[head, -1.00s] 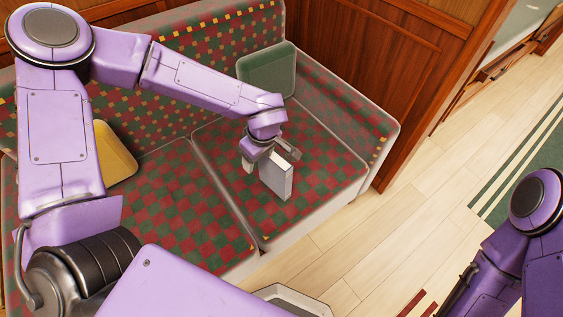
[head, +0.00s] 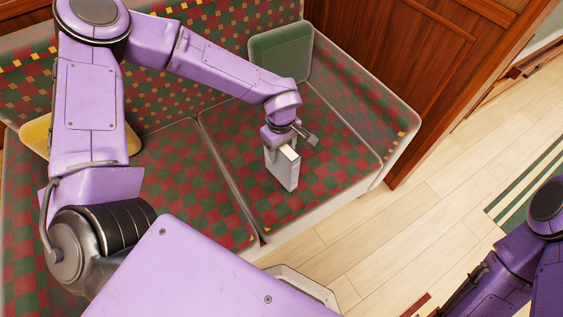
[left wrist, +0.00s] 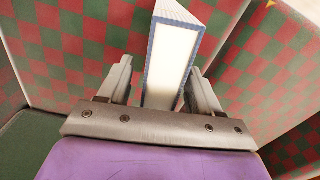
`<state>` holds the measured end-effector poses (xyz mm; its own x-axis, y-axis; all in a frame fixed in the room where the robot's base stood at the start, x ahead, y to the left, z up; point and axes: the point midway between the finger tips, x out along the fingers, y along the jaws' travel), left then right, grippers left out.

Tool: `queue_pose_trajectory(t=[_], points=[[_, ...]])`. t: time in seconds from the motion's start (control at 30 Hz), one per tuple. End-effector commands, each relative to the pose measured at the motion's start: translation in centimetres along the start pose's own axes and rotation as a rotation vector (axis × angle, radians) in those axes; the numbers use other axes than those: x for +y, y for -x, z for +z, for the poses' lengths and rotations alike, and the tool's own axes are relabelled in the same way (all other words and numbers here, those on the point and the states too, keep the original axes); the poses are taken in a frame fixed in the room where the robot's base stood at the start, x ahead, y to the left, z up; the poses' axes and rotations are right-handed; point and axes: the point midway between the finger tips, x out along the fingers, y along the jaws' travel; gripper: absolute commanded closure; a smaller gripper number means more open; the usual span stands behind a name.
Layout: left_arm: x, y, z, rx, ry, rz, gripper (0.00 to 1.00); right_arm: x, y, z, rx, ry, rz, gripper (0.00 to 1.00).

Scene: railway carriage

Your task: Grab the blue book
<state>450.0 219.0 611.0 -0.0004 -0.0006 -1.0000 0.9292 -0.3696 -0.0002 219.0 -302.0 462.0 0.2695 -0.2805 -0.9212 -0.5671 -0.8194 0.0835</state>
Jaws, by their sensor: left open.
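The book (head: 287,172) stands upright on the checked seat cushion, looking pale grey-blue in the head view. In the left wrist view the book (left wrist: 170,62) shows white page edges framed by a thin blue cover. My left gripper (head: 290,146) is over the top of the book, pointing down. It is open, with one finger on each side of the book in the left wrist view (left wrist: 160,72). Whether either finger touches the cover cannot be told. My right arm shows at the lower right of the head view, but its gripper is not visible.
A green cushion (head: 281,54) leans at the seat's far end, behind the book. A yellow cushion (head: 37,136) is at the left, partly behind my left arm. A wooden wall (head: 410,60) stands behind the bench. Pale floor (head: 400,225) is open to the right.

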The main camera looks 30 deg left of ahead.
Motion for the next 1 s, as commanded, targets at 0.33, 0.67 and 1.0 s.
queue_pose_trajectory(t=[0.33,0.67,1.0], points=[[0.0,0.1,0.0,0.0,-0.002,0.0,1.0,0.0,0.1,0.0,0.0,0.0,0.0,0.57],[0.1,0.2,0.1,0.001,-0.002,0.002,1.0,0.0,0.1,0.0,0.0,0.0,0.0,0.57],[-0.6,4.6,0.2,-0.001,-0.002,0.005,1.0,0.1,1.3,-0.5,0.0,0.0,0.0,0.57]])
